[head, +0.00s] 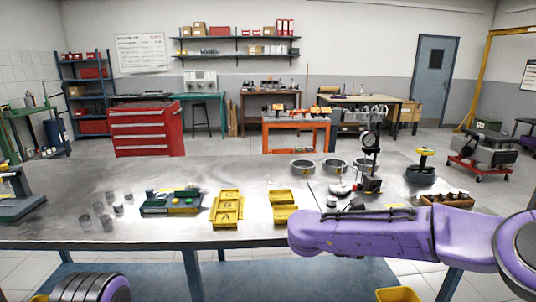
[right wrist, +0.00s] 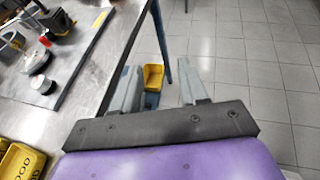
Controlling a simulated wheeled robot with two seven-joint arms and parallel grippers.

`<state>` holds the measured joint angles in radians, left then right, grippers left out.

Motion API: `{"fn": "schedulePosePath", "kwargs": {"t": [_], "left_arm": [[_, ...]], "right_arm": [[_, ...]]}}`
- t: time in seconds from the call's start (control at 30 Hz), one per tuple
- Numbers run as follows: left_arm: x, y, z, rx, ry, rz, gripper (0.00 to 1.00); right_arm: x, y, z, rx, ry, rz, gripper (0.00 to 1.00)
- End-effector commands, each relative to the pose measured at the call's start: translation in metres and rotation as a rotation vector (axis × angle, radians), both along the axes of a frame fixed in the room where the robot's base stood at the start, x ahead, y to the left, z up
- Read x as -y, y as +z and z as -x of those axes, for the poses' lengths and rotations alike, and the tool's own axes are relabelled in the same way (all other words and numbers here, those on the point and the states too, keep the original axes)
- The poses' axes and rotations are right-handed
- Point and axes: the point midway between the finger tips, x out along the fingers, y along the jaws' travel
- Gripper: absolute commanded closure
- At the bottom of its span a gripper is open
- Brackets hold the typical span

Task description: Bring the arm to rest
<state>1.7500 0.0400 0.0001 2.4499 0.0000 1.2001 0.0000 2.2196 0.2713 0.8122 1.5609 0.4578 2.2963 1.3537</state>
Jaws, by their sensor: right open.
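My right arm, purple, comes in from the right in the head view and reaches across the front edge of the metal workbench (head: 330,197). Its fingers do not show there. In the right wrist view my right gripper (right wrist: 160,88) has its two grey fingers apart with nothing held between them. It points down past the bench edge, with floor visible below. A rounded dark and purple part of my left arm shows at the bottom left of the head view; the left gripper is out of view.
On the bench are yellow trays (head: 228,207), a green-topped block (head: 172,201), several grey cylinders, metal rings (head: 303,167), a dial gauge stand (head: 371,160) and a parts box (head: 447,199). A yellow bin (right wrist: 153,76) sits below the bench edge. Open floor lies right in the wrist view.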

Motion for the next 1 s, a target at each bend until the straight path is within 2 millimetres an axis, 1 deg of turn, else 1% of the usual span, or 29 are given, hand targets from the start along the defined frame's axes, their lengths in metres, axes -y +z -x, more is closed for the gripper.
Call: {"fn": "schedulePosePath", "kwargs": {"t": [0.17, 0.27, 0.37, 0.47, 0.57, 0.63, 0.67, 0.77, 0.8, 0.87, 0.9, 0.97, 1.0], "left_arm": [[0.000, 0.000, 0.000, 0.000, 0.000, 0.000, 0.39], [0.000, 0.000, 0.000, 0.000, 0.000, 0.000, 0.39], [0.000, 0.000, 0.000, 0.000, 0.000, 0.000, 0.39], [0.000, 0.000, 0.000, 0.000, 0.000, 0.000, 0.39], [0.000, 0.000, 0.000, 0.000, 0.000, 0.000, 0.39], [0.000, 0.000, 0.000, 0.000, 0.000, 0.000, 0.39], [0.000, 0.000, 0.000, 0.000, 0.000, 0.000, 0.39], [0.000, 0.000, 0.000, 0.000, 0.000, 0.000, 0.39], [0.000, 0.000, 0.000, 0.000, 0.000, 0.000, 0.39], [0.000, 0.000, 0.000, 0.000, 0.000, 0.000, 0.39], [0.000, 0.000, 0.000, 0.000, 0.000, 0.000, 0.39], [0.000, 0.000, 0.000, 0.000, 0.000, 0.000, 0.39], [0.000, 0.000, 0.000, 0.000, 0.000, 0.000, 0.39]], "right_arm": [[-0.002, 0.003, -0.009, -0.113, 0.108, 0.065, 0.57], [-0.005, 0.003, -0.016, -0.191, 0.207, 0.131, 0.57], [-0.010, -0.002, -0.023, -0.296, 0.334, 0.234, 0.57], [-0.018, -0.016, -0.029, -0.451, 0.505, 0.400, 0.57], [-0.029, -0.052, -0.028, -0.678, 0.718, 0.630, 0.57], [-0.036, -0.083, -0.023, -0.836, 0.860, 0.785, 0.57], [-0.038, -0.098, -0.018, -0.903, 0.918, 0.850, 0.57], [-0.044, -0.153, 0.005, -1.139, 1.127, 1.068, 0.57], [-0.045, -0.180, 0.020, -1.243, 1.225, 1.161, 0.57], [-0.044, -0.222, 0.050, -1.400, 1.383, 1.300, 0.57], [-0.041, -0.250, 0.074, -1.500, 1.493, 1.386, 0.57], [-0.034, -0.287, 0.115, -1.635, 1.665, 1.501, 0.57], [-0.027, -0.308, 0.144, -1.714, 1.777, 1.561, 0.57]]}}
